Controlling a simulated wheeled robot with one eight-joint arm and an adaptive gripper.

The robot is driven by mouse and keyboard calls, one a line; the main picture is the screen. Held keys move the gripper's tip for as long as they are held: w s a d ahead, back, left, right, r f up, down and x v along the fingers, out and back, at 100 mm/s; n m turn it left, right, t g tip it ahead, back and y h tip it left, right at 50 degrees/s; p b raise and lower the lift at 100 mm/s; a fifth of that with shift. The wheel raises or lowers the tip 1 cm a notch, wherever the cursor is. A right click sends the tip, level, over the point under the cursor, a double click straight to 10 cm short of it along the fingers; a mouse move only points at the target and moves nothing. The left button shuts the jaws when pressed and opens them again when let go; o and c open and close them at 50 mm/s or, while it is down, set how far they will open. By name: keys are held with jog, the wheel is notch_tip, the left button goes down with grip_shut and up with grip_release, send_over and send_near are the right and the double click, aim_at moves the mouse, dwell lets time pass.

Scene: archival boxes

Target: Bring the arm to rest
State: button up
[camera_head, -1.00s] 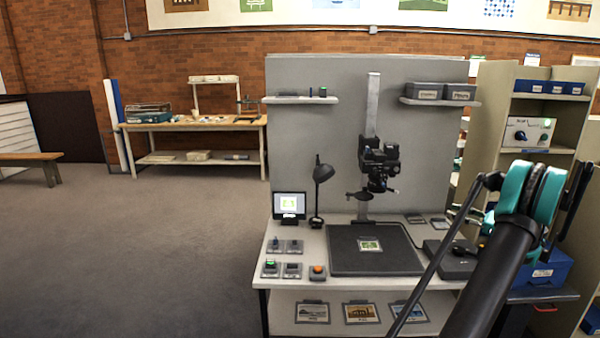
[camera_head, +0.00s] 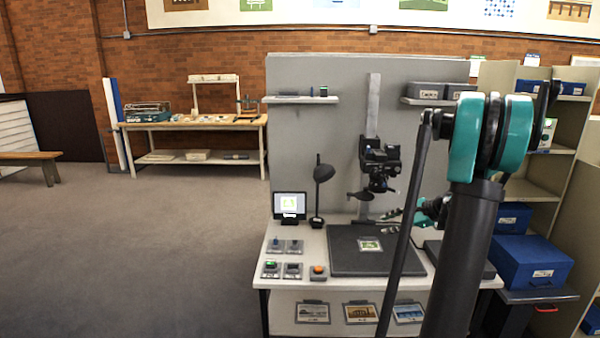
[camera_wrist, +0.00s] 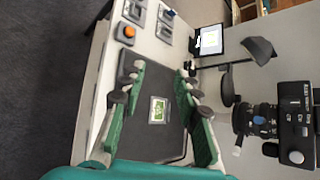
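My arm rises at the right of the head view, its teal elbow joint high in front of the shelves. My gripper (camera_head: 393,222) shows partly behind the arm, pointing left over the copy stand's dark base board (camera_head: 345,258). In the wrist view my gripper (camera_wrist: 160,72) has its two green fingers apart, with nothing between them. Beyond them lies the board with a small framed picture (camera_wrist: 158,110), which also shows in the head view (camera_head: 370,245).
The camera (camera_head: 379,165) on its column stands close to my gripper. A desk lamp (camera_head: 322,175) and small monitor (camera_head: 289,205) stand to its left. Blue boxes (camera_head: 530,261) are on the right shelving. The floor (camera_head: 130,250) at left is clear.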

jog(key=s+a+f+n+g+h, duration=0.35)
jog(key=s+a+n, duration=0.35)
jog(key=s+a, duration=0.65)
jog(key=s+f+n+h, duration=0.2)
jog(key=s+f+n, duration=0.1)
jog(key=s, duration=0.5)
jog(key=s+d+f+n+h, duration=0.1)
jog(key=s+f+n+h, duration=0.2)
jog(key=s+n, duration=0.3)
jog(key=s+t, duration=0.1)
jog(key=s, duration=0.2)
jog(key=shift+s+d+f, duration=0.15)
jog(key=shift+s+f, duration=0.05)
jog(key=shift+f, duration=0.1)
jog(key=shift+c, duration=0.3)
